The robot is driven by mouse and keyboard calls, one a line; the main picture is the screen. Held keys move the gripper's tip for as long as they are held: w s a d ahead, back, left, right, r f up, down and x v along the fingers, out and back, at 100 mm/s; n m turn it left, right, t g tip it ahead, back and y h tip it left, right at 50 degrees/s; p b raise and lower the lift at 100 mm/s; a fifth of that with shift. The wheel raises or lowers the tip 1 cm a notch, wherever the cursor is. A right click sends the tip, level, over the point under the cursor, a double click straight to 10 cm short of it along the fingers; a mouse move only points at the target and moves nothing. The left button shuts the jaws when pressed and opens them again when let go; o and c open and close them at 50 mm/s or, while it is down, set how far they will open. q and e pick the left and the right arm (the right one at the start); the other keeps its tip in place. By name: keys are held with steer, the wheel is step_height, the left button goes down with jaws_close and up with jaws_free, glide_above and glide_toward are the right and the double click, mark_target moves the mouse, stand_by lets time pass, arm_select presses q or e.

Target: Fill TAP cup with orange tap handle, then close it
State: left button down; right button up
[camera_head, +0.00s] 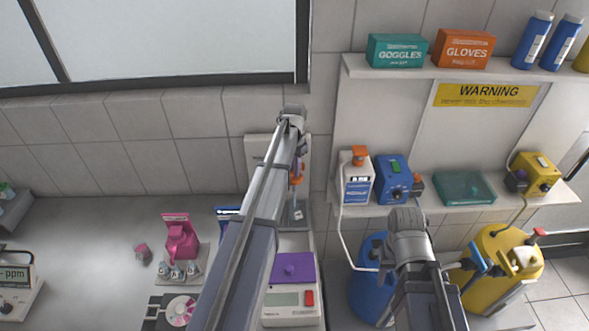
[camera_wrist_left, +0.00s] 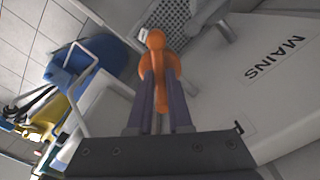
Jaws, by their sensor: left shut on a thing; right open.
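The orange tap handle (camera_head: 297,172) stands by the wall, partly behind my left arm. In the left wrist view the orange handle (camera_wrist_left: 157,65) is between the two dark fingers of my left gripper (camera_wrist_left: 160,98). My left gripper is shut on it. A small pale object (camera_head: 298,214) sits on the grey plate below the tap; I cannot tell whether it is the TAP cup. In the wrist view a perforated grey tray (camera_wrist_left: 190,22) lies beyond the handle. My right gripper (camera_head: 483,262) is open beside the yellow tank; its fingertips are hard to make out.
Several small labelled cups (camera_head: 177,270) stand by a pink holder (camera_head: 180,240) at left. A white device with a purple top (camera_head: 293,267) is in front of the tap. A blue tank (camera_head: 368,285) and a yellow tank (camera_head: 510,255) stand right, below a shelf (camera_head: 460,209).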

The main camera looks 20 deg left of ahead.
arm_select(q)
steer(key=shift+n, duration=0.3)
steer(key=c, duration=0.8)
jaws_free()
steer(key=shift+c, duration=0.2)
steer(key=shift+r, duration=0.15)
step_height(320, 180, up, 8)
steer(key=p, duration=0.8)
steer(key=shift+f, duration=0.2)
steer(key=shift+f, duration=0.1)
